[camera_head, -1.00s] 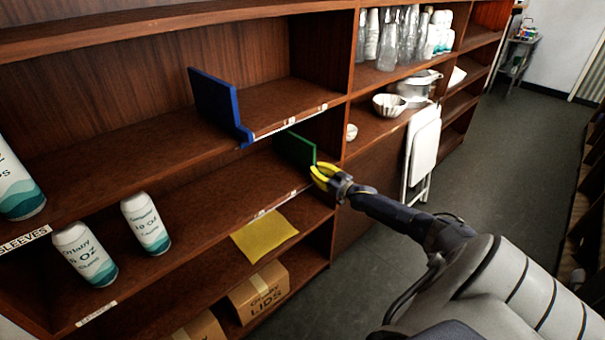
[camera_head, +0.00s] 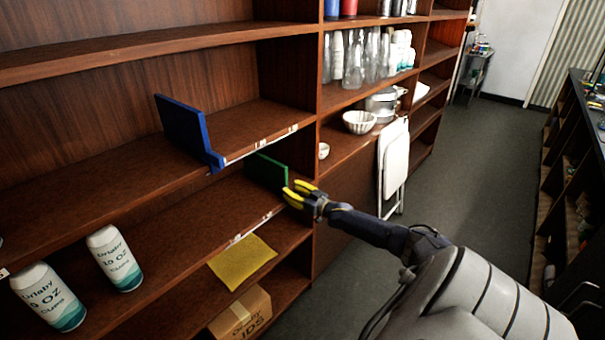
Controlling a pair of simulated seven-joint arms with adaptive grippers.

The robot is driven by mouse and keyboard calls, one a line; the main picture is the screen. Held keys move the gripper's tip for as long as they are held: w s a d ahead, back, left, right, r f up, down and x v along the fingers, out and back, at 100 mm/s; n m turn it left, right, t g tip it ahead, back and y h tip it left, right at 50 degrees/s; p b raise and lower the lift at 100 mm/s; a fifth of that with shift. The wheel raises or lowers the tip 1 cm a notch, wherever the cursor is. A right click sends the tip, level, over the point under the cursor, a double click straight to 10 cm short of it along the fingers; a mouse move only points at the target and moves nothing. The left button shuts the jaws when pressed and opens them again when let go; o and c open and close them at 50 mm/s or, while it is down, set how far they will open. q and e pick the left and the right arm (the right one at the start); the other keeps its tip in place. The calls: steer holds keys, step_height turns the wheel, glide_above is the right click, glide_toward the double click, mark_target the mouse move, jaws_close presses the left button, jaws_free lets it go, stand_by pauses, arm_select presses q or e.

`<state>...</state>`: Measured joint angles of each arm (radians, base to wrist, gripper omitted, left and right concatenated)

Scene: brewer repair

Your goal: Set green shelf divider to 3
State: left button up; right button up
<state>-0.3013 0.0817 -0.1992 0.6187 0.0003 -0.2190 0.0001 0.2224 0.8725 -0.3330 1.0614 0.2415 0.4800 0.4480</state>
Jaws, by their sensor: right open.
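The green shelf divider (camera_head: 266,171) stands upright on the middle shelf, close to that bay's right side wall. My right gripper (camera_head: 292,191) has yellow fingers, parted and empty, just in front of and to the right of the divider's front edge. A small gap seems to lie between them, though contact is hard to tell. A white label strip (camera_head: 253,228) runs along the shelf's front edge; its marks are too small to read. My left gripper is not in view.
A blue divider (camera_head: 183,130) stands on the shelf above. A yellow sheet (camera_head: 242,262) and a cardboard box (camera_head: 241,312) sit below. A folded white chair (camera_head: 394,165) leans at right.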

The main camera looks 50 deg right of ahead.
steer(key=s, duration=1.2)
steer(key=shift+d, duration=0.25)
steer(key=shift+f, duration=0.1)
